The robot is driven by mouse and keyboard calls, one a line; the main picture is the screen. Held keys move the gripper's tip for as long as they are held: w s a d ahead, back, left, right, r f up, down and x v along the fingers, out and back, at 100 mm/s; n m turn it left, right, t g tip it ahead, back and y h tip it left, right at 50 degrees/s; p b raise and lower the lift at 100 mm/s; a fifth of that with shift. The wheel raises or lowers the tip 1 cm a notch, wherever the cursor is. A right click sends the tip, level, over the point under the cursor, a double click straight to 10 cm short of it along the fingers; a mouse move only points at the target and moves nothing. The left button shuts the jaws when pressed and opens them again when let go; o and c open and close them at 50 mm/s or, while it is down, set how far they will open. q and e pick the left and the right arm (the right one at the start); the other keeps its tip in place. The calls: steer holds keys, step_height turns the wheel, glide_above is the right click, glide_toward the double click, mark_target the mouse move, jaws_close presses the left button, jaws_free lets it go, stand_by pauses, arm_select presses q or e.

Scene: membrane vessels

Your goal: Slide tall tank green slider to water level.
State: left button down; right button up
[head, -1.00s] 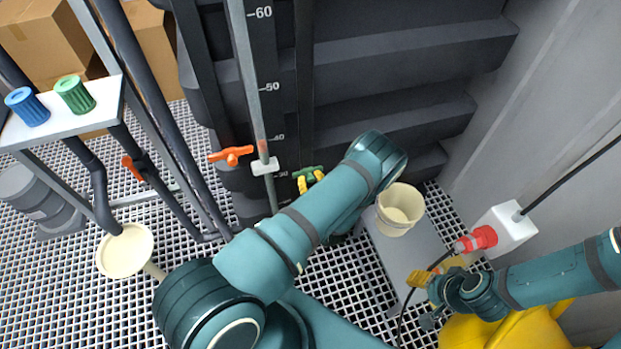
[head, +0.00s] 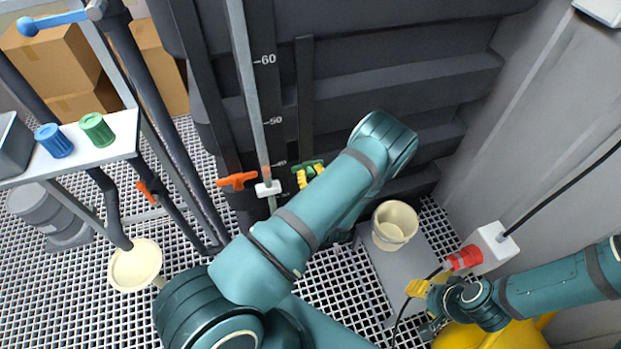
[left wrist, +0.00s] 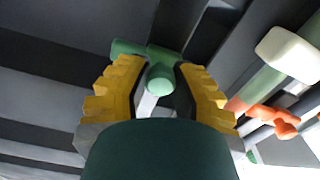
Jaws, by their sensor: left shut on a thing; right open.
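The tall dark tank (head: 400,60) has a white printed scale with 60, 50 and a partly hidden 40. The green slider (head: 306,167) sits on a dark vertical rail, close to the 40 mark. My left gripper (head: 309,176) has its yellow fingers shut on the green slider's knob; in the left wrist view the knob (left wrist: 160,78) is between them. A sight tube (head: 246,85) with a white collar (head: 268,189) runs left of the scale. An orange slider (head: 237,181) is on another rail to the left. My right gripper (head: 418,289) is open at lower right.
A cream bucket (head: 395,225) stands on a grey plate right of my left arm. A red knob on a white box (head: 493,248) is near my right gripper. A shelf (head: 85,155) with blue and green caps is at left, above a cream funnel (head: 135,266).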

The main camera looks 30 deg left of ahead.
arm_select(q)
steer(key=shift+r+p, duration=0.35)
steer(key=shift+r, duration=0.9)
steer(key=c, duration=0.7)
jaws_free()
steer(key=shift+c, duration=0.2)
steer(key=v, duration=1.2)
